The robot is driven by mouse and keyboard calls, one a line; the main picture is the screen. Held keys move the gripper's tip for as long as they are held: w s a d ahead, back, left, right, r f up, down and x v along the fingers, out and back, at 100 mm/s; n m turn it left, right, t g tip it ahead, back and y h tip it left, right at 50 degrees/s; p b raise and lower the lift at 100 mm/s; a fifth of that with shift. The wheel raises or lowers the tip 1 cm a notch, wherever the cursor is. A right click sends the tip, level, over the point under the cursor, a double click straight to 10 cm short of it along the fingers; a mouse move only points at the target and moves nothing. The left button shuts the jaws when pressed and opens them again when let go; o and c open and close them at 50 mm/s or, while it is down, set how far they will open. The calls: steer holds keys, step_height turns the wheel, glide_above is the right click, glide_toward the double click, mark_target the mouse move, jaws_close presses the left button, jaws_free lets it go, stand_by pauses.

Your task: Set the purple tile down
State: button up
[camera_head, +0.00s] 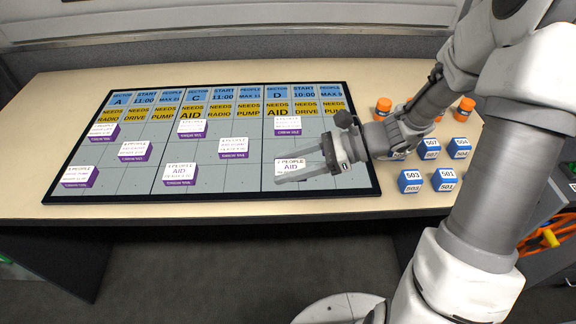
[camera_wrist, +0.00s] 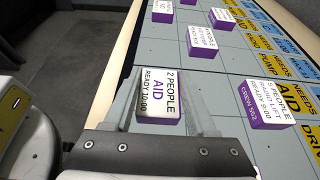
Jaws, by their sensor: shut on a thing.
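The purple tile (camera_head: 291,165) has a white top reading "2 people, AID, ready 10:00". The tile is low over the bottom row of the sector D part of the dark-framed board (camera_head: 330,198). I cannot tell whether its underside touches the board. The near finger hides much of its purple side in the head view.
Several other purple tiles stand on the board, including one in sector D (camera_head: 287,126) and one in the lower sector C (camera_head: 179,174). Blue number blocks (camera_head: 410,181) and orange pieces (camera_head: 383,105) stand to the right. Grey squares around the held tile are bare.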

steer(key=o, duration=1.4)
steer(key=shift+f, duration=0.15)
steer(key=shift+r, duration=0.2)
steer(key=p+v, duration=0.3)
steer(key=v, duration=0.7)
steer(key=shift+d+r, duration=0.15)
steer(key=shift+d, duration=0.1)
steer(key=shift+d+r+p, duration=0.2)
steer(key=shift+d+p, duration=0.2)
steer(key=shift+d, duration=0.3)
steer(key=shift+s, duration=0.1)
